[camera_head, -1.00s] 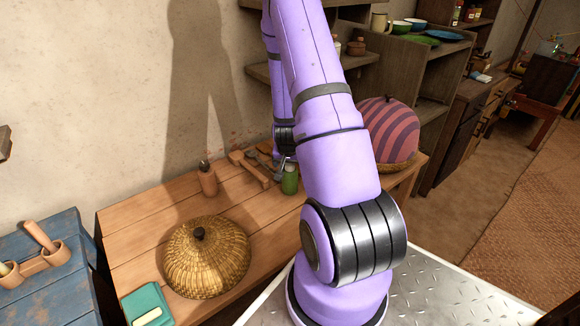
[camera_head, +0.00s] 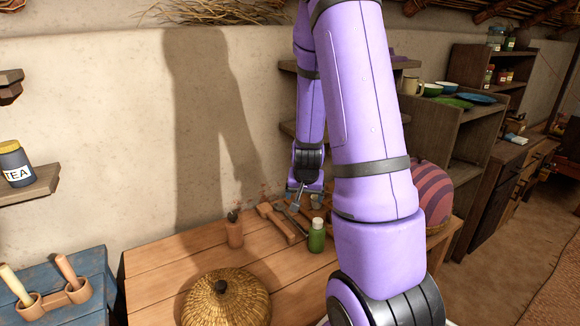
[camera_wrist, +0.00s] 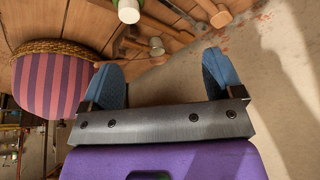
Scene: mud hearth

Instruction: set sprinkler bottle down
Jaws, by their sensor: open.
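A small green bottle with a pale cap (camera_head: 316,236), which looks like the sprinkler bottle, stands upright on the wooden table (camera_head: 160,262). It also shows at the top edge of the wrist view (camera_wrist: 129,10), partly cut off. My gripper (camera_head: 308,196) is just above and behind it in the head view. In the wrist view my gripper's blue fingers (camera_wrist: 163,72) are spread wide with nothing held between them.
A brown bottle (camera_head: 234,230), wooden tools (camera_head: 280,223) and a woven lidded basket (camera_head: 226,303) share the table. A striped domed cover (camera_head: 433,190) is at its right end. Bare table lies left of the brown bottle.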

